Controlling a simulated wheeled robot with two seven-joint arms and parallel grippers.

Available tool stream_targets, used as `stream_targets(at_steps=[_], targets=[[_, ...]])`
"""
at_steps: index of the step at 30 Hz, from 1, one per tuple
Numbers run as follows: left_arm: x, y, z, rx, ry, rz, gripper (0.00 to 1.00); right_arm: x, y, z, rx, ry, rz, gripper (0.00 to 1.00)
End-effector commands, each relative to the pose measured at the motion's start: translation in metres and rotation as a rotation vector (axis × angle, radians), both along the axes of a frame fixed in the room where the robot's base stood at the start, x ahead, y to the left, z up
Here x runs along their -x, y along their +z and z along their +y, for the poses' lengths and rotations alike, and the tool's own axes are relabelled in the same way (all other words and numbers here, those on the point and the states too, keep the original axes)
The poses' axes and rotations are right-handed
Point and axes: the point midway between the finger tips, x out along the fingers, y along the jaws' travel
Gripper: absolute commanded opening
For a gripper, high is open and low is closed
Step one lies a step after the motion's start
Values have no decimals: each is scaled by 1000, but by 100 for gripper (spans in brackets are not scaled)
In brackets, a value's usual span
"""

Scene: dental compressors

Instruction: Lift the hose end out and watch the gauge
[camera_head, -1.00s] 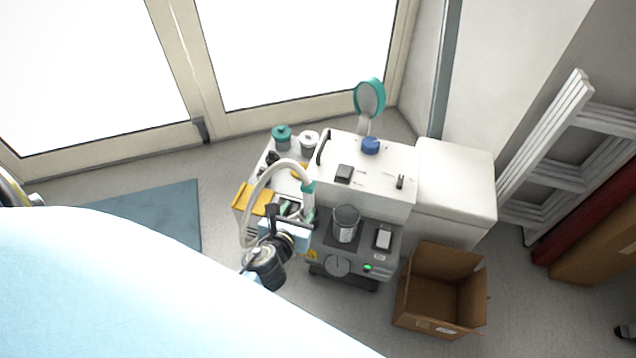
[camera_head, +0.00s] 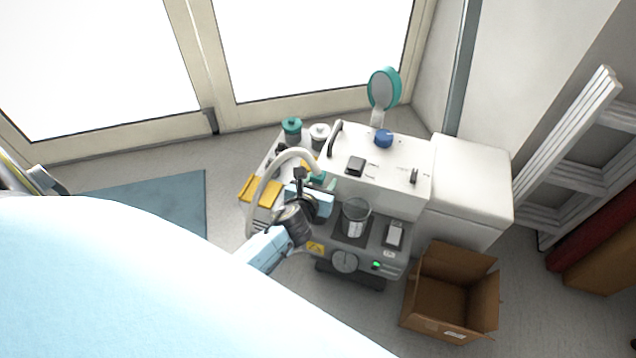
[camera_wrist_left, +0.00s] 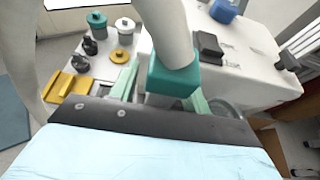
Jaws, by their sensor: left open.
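The pale hose (camera_head: 262,190) arches over the left side of the compressor and ends in a teal cuff (camera_head: 317,180). In the left wrist view the hose end (camera_wrist_left: 172,78) fills the middle. My left gripper (camera_head: 314,190) is open, with its green fingers on either side of the cuff; I cannot tell whether they touch it. The gripper also shows in the left wrist view (camera_wrist_left: 165,85). The round gauge (camera_head: 344,262) is on the compressor's lower front; its reading is too small to tell. A clear cup (camera_head: 355,217) stands beside my gripper. My right gripper is not in view.
The white compressor housing (camera_head: 385,165) has a blue knob (camera_head: 383,138), and a teal-rimmed round mirror or lamp (camera_head: 384,88) rises behind it. Lidded jars (camera_head: 291,127) stand at its left. An open cardboard box (camera_head: 450,295) sits at front right. Ladders lean at the right.

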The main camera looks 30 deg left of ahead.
Motion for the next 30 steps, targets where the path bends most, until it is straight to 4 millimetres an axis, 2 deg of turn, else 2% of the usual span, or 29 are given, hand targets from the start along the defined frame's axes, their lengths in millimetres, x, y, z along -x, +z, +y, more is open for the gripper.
stream_targets(at_steps=[8, 11, 19, 30], targets=[[-2, 0, 1, -1, 0, 0, 47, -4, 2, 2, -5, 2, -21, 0], [-2, 0, 1, -1, 0, 0, 37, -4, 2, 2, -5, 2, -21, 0], [-1, 0, 0, 0, 0, 0, 1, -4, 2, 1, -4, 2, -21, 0], [-1, 2, 0, -1, 0, -1, 0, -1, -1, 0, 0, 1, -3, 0]])
